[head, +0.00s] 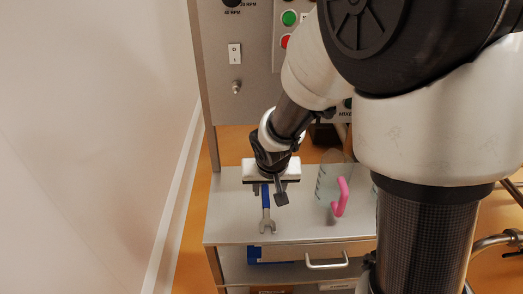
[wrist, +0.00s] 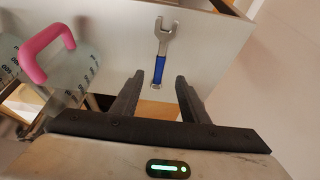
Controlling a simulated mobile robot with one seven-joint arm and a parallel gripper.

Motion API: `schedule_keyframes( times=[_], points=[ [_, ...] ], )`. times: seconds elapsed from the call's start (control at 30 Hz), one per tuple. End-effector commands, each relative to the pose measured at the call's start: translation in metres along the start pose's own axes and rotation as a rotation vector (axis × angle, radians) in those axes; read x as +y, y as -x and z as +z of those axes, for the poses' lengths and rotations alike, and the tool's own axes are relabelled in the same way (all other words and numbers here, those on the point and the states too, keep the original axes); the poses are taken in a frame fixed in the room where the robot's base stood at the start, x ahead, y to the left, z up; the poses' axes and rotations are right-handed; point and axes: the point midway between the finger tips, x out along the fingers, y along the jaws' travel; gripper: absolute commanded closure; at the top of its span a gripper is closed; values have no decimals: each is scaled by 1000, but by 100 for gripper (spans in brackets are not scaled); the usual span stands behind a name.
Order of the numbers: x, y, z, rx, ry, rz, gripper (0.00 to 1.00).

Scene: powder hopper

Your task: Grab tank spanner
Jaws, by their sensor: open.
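The tank spanner (head: 266,212) lies on the metal counter in the head view, its open jaw toward the front and its blue handle pointing back under my gripper (head: 272,196). In the wrist view the spanner (wrist: 162,52) shows its steel jaw at the top and blue handle below. The handle's lower end lies near the gap between the fingertips of my gripper (wrist: 163,77). My gripper is open and empty, above the handle. I cannot tell the exact height between the fingers and the spanner.
A clear measuring jug (head: 325,184) with a pink handle (head: 341,197) stands right of the spanner; its handle (wrist: 47,47) is at left in the wrist view. A drawer with a metal pull (head: 327,263) sits below the counter (head: 230,222). A control panel (head: 228,85) rises behind.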

Motion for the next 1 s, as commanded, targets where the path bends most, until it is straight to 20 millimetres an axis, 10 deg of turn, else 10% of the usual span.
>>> schedule_keyframes(
  times=[0.3, 1.0],
  points=[
    [0, -65, 1, -4, 1, 1, 59],
    [-2, -131, 0, 0, 0, 0, 59]
  ],
)
